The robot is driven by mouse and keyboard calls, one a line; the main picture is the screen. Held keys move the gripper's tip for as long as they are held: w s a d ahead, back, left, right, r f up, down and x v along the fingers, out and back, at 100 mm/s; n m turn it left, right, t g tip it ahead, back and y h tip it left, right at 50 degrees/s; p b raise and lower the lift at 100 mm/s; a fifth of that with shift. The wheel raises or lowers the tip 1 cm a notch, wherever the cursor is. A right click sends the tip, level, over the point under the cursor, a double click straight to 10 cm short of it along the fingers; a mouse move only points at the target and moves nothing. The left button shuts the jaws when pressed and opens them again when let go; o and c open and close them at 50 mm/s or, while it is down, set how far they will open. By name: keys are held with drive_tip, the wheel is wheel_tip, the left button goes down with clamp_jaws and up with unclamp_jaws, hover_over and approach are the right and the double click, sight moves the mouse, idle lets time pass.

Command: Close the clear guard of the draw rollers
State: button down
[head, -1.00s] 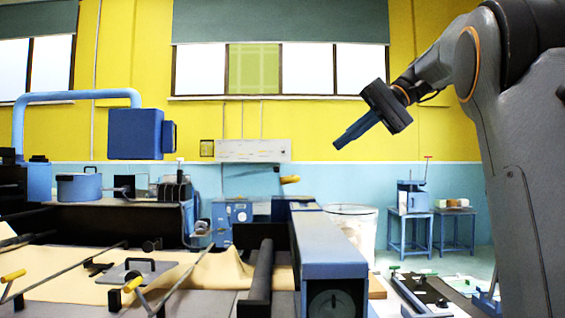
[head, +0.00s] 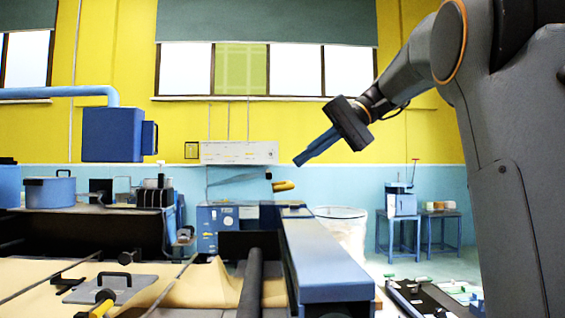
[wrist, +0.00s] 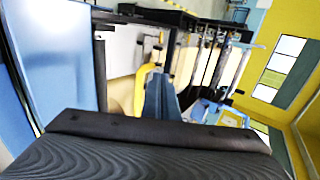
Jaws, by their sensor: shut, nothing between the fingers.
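The clear guard (head: 236,180) shows in the head view as a thin, faint, raised sheet, with a yellow handle (head: 284,186) at its right end. The dark draw roller (head: 252,285) lies lower in the foreground, beside a long blue housing (head: 325,262). My gripper (head: 298,162) is shut and empty, pointing down-left, just above and right of the yellow handle in the picture; whether they touch is unclear. In the wrist view, my blue fingers (wrist: 161,97) are together, with a yellow curved part (wrist: 147,88) close beyond them, probably the handle.
Brown kraft paper (head: 200,287) covers the machine bed. A flat plate with a handle (head: 110,288) lies on it. A blue box on a bent pipe (head: 112,134) hangs at left. A clear bin (head: 342,228) and blue stands (head: 398,235) stand at the back right.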

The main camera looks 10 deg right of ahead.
drive_tip(key=shift+w+a+f+p, duration=0.25)
drive_tip(key=shift+a+f, duration=0.1)
drive_tip(key=shift+a, duration=0.55)
drive_tip(key=shift+w+a+f+p, duration=0.1)
drive_tip(key=shift+a+f+p, duration=0.2)
drive_tip(key=shift+a, duration=0.6)
drive_tip(key=shift+w+a+f+p, duration=0.2)
drive_tip(key=shift+a+f, duration=0.15)
drive_tip(key=shift+a, duration=0.55)
drive_tip(key=shift+a+p, duration=0.3)
drive_tip(key=shift+a, duration=0.35)
drive_tip(key=a+h+p, duration=0.1)
drive_tip(key=a, duration=0.1)
drive_tip(key=w+a+f+h+p, duration=0.1)
drive_tip(key=a, duration=0.2)
drive_tip(key=a+h+p, duration=0.1)
drive_tip(key=a, duration=0.2)
drive_tip(key=shift+w+a+f+g+h, duration=0.25)
drive_tip(key=shift+w+f+g+h, duration=0.05)
drive_tip(key=shift+f+g+h, duration=0.1)
drive_tip(key=w+a+f+h, duration=0.1)
drive_tip(key=w+a+f, duration=0.1)
drive_tip(key=a+f, duration=0.6)
drive_tip(key=w+a+f+h, duration=0.1)
drive_tip(key=a+f+h, duration=0.1)
drive_tip(key=a+f, duration=0.7)
wheel_tip(320, 180, down, 6)
drive_tip(key=shift+w+a+f+g, duration=0.15)
drive_tip(key=shift+w+a+g, duration=0.15)
drive_tip(key=shift+w, duration=0.1)
